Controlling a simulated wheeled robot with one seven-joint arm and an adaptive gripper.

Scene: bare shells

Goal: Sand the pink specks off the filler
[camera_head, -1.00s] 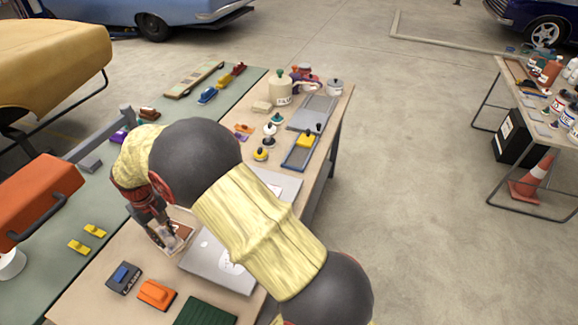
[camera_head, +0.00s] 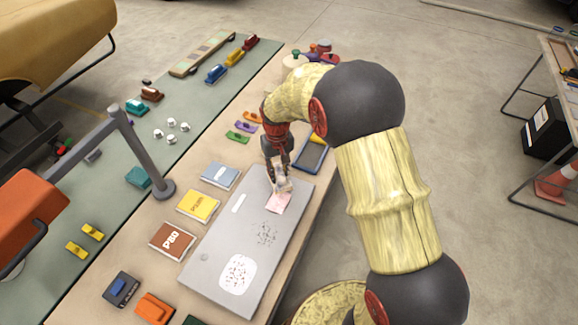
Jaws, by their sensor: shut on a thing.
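A long grey panel (camera_head: 215,255) lies on the bench. A scatter of dark specks (camera_head: 264,233) lies mid-panel, and a small white strip (camera_head: 239,203) is near the left edge. My gripper (camera_head: 281,179) points down over the far end of the panel. It is shut on a small pale block (camera_head: 283,187), mostly hidden by the fingers. A pink patch (camera_head: 278,203) shows just in front of the block; whether they touch is unclear.
Brown (camera_head: 172,241), yellow (camera_head: 198,206) and blue (camera_head: 219,175) sheets lie left of the panel. A grey lamp stand (camera_head: 163,188) with an orange head stands further left. Black (camera_head: 121,288) and orange (camera_head: 155,308) blocks sit at the front. A blue-rimmed tray (camera_head: 312,153) is behind.

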